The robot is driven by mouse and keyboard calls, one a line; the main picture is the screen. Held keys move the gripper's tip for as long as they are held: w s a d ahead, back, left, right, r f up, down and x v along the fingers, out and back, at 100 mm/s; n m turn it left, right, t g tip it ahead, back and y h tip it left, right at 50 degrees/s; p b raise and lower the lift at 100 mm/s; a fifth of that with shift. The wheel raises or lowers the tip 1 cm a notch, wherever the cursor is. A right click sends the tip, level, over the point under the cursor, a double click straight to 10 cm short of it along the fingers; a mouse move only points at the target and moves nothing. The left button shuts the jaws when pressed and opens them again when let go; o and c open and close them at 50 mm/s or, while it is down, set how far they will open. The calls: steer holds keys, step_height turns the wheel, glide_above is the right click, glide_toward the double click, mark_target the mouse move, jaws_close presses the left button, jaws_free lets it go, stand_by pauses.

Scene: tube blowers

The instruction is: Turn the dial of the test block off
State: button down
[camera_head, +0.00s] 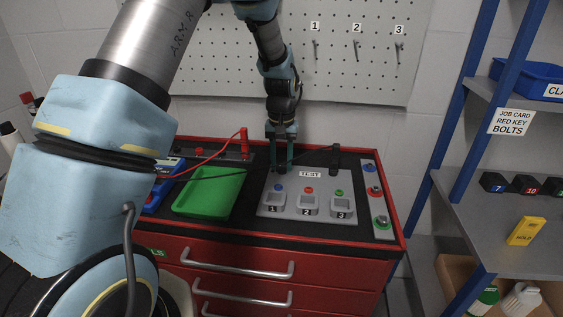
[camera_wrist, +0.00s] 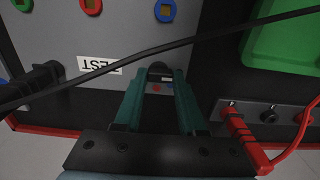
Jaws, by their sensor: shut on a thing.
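The test block (camera_head: 312,179) is a grey panel on the red cabinet's black top, with a TEST label and numbered sockets. My gripper (camera_head: 282,168) points down at its back left corner. In the wrist view, my gripper (camera_wrist: 160,78) has its green fingers closed around a small dark dial (camera_wrist: 160,68). A red and a blue dot show between the fingers beside it. The dial's pointing direction is hidden by the fingers.
A black cable (camera_wrist: 100,72) crosses the block close to my fingers, from a black plug (camera_head: 335,155). A green tray (camera_head: 210,192) lies left of the block. Behind it is a red plug (camera_head: 245,145) with a red lead. A panel with coloured buttons (camera_head: 374,191) is at the right.

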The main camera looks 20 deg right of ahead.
steer(key=shift+c, duration=2.4)
jaws_free()
steer(key=shift+r, duration=0.1)
step_height(320, 180, up, 11)
steer(key=b, duration=0.2)
steer(key=shift+f, duration=0.2)
steer(key=s+a+n, duration=0.1)
steer(key=a+n, duration=0.1)
steer(key=a, duration=1.5)
steer(key=s+a+f+n, duration=0.1)
steer(key=s+a, duration=0.4)
steer(key=a, duration=0.2)
steer(key=s+a+f+n+t, duration=0.1)
steer(key=s+a+f, duration=0.1)
steer(key=s+a, duration=0.2)
steer(key=a, duration=0.3)
steer(key=shift+s+a+t, duration=0.15)
steer(key=shift+s+t, duration=0.15)
steer(key=shift+s, duration=0.1)
